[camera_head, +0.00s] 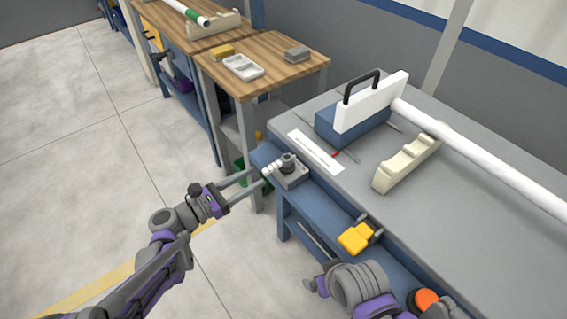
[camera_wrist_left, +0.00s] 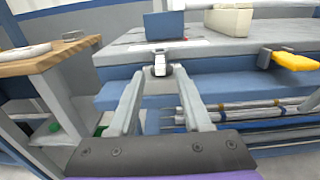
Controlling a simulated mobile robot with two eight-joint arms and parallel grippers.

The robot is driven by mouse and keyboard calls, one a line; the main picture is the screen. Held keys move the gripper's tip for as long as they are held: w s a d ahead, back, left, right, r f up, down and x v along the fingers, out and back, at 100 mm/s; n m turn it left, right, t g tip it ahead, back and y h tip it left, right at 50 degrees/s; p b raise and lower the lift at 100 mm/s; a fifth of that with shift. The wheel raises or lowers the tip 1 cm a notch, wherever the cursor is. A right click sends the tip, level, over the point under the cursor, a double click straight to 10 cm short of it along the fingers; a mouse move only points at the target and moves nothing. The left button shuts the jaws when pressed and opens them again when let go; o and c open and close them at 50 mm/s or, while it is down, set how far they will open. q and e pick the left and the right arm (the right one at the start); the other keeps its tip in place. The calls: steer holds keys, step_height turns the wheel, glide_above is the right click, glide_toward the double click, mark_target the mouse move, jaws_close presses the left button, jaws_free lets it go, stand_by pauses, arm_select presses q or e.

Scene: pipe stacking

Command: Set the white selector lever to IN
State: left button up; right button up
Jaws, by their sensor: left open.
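The white selector lever (camera_head: 272,168) sticks out to the left from a dark pivot on a small grey block (camera_head: 293,177) at the bench's near-left corner. My left gripper (camera_head: 262,178) is open, and its two fingers point at the lever. In the left wrist view the lever (camera_wrist_left: 160,66) shows just beyond and between the open fingertips (camera_wrist_left: 160,78). I cannot tell whether either finger touches it. No IN marking is readable. My right arm shows at the bottom of the head view, but its fingertips are not seen.
The grey-topped blue bench (camera_head: 350,190) carries a blue box (camera_head: 335,128) with a white panel, a cream cradle (camera_head: 405,165) and a long white pipe (camera_head: 480,155). A yellow part (camera_head: 355,238) and an orange knob (camera_head: 427,301) sit along its front. Open floor lies left.

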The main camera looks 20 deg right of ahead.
mark_target(281, 162)
arm_select(q)
steer(key=x, duration=0.9)
steer(key=shift+w+d+b, duration=0.1)
steer(key=shift+d+b, duration=0.2)
steer(key=shift+b, duration=0.1)
jaws_close()
stand_by(0.9)
